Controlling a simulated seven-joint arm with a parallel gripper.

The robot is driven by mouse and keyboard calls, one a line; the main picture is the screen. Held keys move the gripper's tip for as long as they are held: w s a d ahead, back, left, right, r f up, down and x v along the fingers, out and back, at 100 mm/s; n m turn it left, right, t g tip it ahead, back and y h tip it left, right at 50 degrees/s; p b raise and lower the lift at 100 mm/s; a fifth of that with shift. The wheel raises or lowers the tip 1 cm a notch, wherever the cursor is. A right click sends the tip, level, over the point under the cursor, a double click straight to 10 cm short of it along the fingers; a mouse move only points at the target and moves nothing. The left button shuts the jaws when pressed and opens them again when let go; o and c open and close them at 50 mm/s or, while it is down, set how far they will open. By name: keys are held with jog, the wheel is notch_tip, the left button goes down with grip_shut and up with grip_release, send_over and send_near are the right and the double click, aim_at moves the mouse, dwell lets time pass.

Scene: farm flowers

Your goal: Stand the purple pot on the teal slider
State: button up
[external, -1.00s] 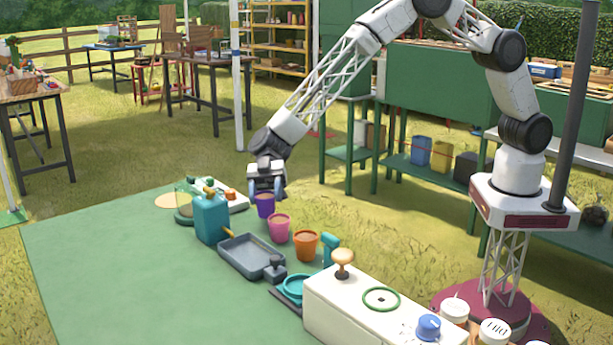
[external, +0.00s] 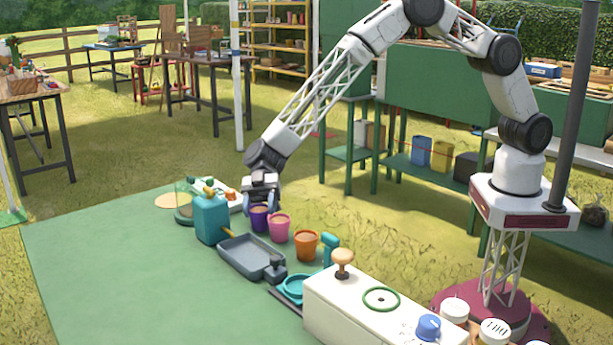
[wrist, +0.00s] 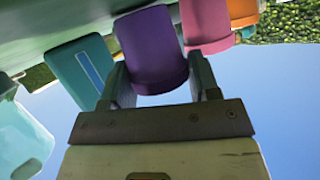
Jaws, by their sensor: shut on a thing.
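The purple pot (external: 258,219) is between the fingers of my gripper (external: 262,203), which is shut on it. In the wrist view the pot (wrist: 152,50) fills the gap between the two fingers (wrist: 159,78). The pot looks upright in the external view, just left of the pink pot. I cannot tell whether its base touches the green mat. A teal round piece (external: 291,289), which looks like the slider, lies nearer the white box, beside a dark rail (external: 284,304). It is apart from the pot.
The pink pot (external: 279,225) and orange pot (external: 305,245) stand to the right of the purple pot. A teal bottle (external: 211,220) and a grey tray (external: 235,257) are close on the left. A white box (external: 340,308) stands at the front. The green mat (external: 130,265) is clear on the left.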

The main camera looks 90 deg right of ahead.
jog(key=shift+f, duration=0.15)
jog(key=o, duration=0.9)
jog(key=shift+o, duration=0.2)
jog(key=shift+v, duration=3.95)
